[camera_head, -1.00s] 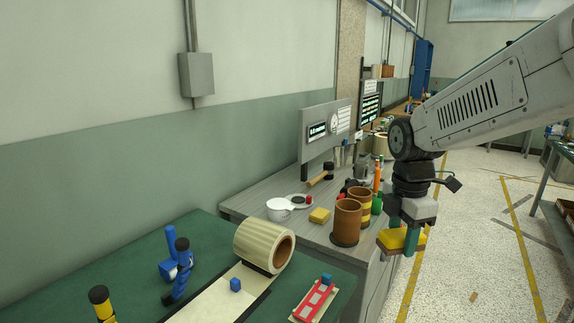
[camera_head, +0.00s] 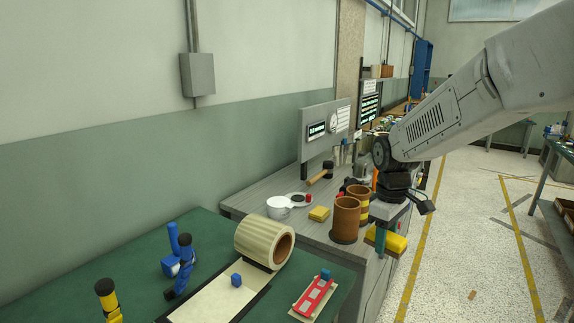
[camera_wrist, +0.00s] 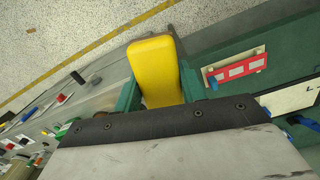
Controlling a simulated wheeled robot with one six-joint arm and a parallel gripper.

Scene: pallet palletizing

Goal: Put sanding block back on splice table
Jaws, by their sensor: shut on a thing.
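A yellow sanding block (camera_head: 396,244) is clamped between the green fingers of my gripper (camera_head: 382,236), beside the front edge of the grey bench and apart from the green-topped table. The wrist view shows the block (camera_wrist: 155,68) between both fingers, above the bench edge and floor. The green-topped table (camera_head: 110,262), apparently the splice table, is at the lower left. It bears a cream tape roll (camera_head: 262,243), a pale strip (camera_head: 205,305) and a red slotted piece (camera_head: 313,297).
The grey bench (camera_head: 262,196) holds brown cylinders (camera_head: 346,217), a white cup (camera_head: 279,207) and another yellow block (camera_head: 319,214). Blue clamp-like tools (camera_head: 180,265) stand on the green table. Bare green surface lies left of them. Open floor (camera_head: 475,240) is at the right.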

